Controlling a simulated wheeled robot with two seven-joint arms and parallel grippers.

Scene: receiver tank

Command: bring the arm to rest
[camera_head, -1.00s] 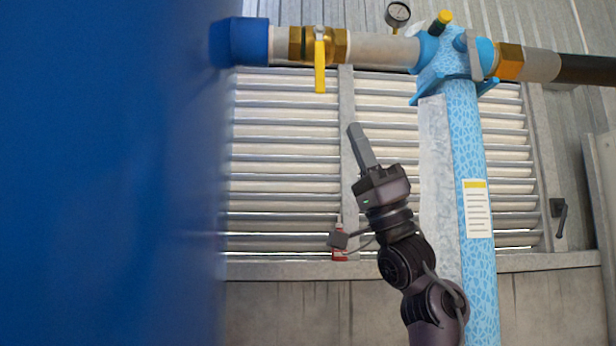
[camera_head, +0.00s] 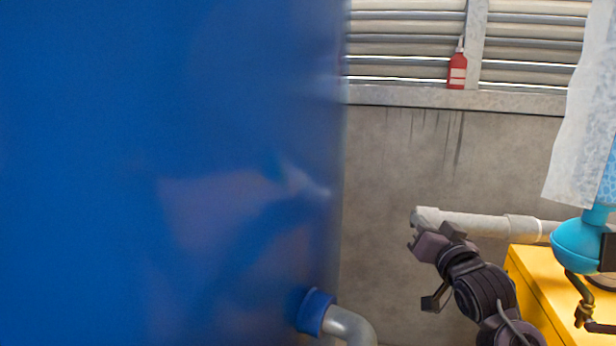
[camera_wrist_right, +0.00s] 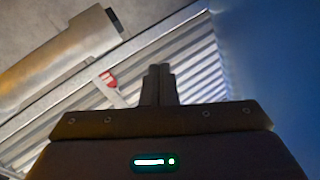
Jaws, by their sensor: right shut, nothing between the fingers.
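My right arm comes in from the lower right in the head view. Its gripper (camera_head: 428,246) is low, right of the blue tank and in front of the concrete wall, with the fingers hardly visible from here. In the right wrist view the two dark fingers (camera_wrist_right: 158,84) are together with nothing between them. The gripper appears clear of the tank, though its exact distance from the grey pipe behind it cannot be told. My left gripper is not in view.
The large blue tank (camera_head: 170,150) fills the left, with a pipe elbow (camera_head: 350,325) at its bottom. A grey pipe (camera_head: 475,223), a yellow box (camera_head: 540,290) and a turquoise fitting (camera_head: 580,245) are near my arm. A red bottle (camera_head: 457,72) stands on the louvre ledge.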

